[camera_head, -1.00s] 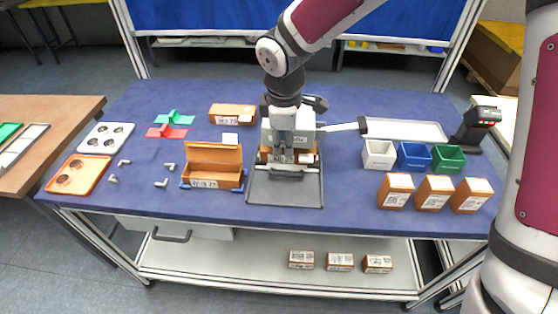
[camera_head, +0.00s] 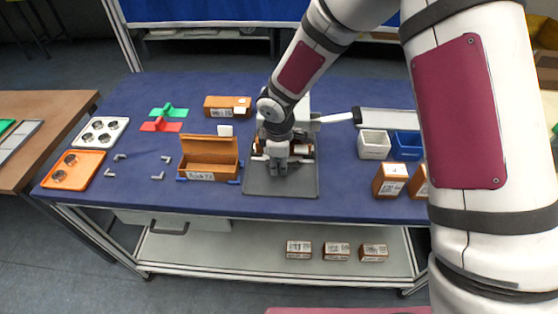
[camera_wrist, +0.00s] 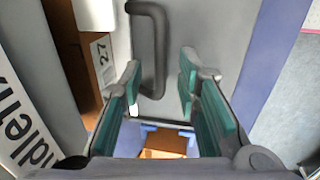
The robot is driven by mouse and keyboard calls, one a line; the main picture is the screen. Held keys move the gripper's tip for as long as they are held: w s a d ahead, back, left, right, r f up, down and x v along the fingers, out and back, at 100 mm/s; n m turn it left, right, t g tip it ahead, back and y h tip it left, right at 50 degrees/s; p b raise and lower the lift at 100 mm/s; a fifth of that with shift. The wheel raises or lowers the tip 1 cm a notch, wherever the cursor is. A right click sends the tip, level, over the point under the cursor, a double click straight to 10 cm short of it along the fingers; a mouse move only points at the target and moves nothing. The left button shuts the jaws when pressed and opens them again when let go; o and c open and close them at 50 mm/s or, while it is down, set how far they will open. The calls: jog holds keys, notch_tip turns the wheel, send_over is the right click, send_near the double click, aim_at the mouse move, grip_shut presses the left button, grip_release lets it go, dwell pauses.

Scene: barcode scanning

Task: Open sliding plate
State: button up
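The sliding plate (camera_head: 282,187) is a flat grey sheet in front of the scanning machine in the head view. Its dark bar handle is hidden there behind my gripper (camera_head: 278,166). In the wrist view the grey handle (camera_wrist: 159,50) stands up from the plate (camera_wrist: 190,22). My gripper (camera_wrist: 160,76) is open, with green-padded fingers on either side of the handle's near end. I see gaps between the fingers and the handle; whether either touches is unclear. A brown labelled box (camera_wrist: 78,55) sits beside the plate in the wrist view.
An open brown box (camera_head: 208,172) stands left of the plate. A white bin (camera_head: 374,152) and a blue bin (camera_head: 407,153) stand to the right, with brown boxes (camera_head: 388,188) in front. My arm hides the table's far right. The table is clear just in front of the plate.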

grip_shut()
jog(key=s+p, duration=0.2)
jog(key=s, duration=0.8)
jog(key=shift+s+a, duration=0.15)
jog(key=shift+s, duration=0.1)
grip_release()
